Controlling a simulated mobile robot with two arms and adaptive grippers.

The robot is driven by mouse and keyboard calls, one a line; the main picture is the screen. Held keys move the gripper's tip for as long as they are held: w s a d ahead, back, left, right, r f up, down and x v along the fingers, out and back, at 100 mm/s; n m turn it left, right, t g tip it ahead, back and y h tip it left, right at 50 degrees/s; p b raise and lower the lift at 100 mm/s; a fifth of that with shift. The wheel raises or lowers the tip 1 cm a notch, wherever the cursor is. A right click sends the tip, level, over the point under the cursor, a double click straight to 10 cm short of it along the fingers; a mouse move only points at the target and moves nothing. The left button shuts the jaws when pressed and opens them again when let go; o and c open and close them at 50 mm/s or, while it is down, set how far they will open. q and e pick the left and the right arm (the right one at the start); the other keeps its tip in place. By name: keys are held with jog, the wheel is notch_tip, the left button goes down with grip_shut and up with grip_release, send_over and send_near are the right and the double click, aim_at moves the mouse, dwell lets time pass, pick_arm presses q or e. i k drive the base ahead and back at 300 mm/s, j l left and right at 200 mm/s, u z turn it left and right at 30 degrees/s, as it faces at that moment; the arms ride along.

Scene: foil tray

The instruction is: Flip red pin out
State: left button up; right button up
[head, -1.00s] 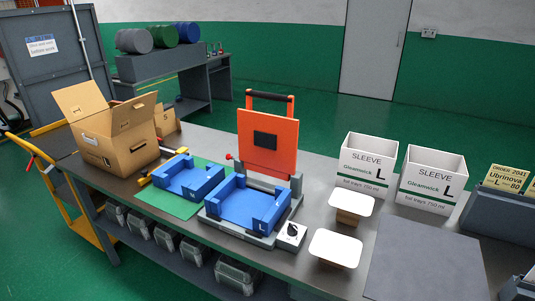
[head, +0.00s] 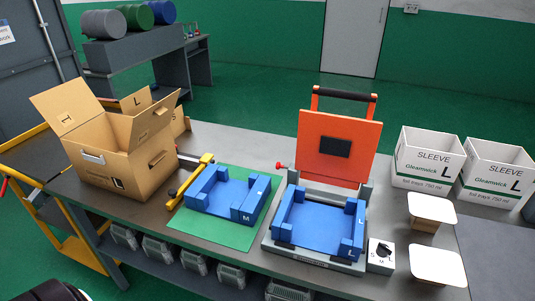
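The red pin (head: 280,166) is a small red knob sticking out to the left at the hinge side of the press, in the head view. The press has an orange lid (head: 339,146) with a black handle, standing raised. Its grey base (head: 313,258) holds a blue nest marked L (head: 318,231). Neither gripper can be made out. A dark rounded part of mine shows at the lower left corner, far from the pin.
A blue nest marked M (head: 225,192) lies on a green mat (head: 205,232) left of the press. An open carton (head: 120,145) stands further left. A dial box (head: 380,255) and two white-topped blocks are at the right, with two sleeve boxes (head: 425,155) behind.

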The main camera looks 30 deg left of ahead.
aim_at(279, 166)
jog(key=j, duration=0.7)
jog(key=k+j, duration=0.1)
jog(key=j, duration=0.65)
jog(key=j+z, duration=0.1)
jog(key=j, duration=0.6)
jog(key=k+l+z, duration=0.1)
jog(key=l, duration=0.3)
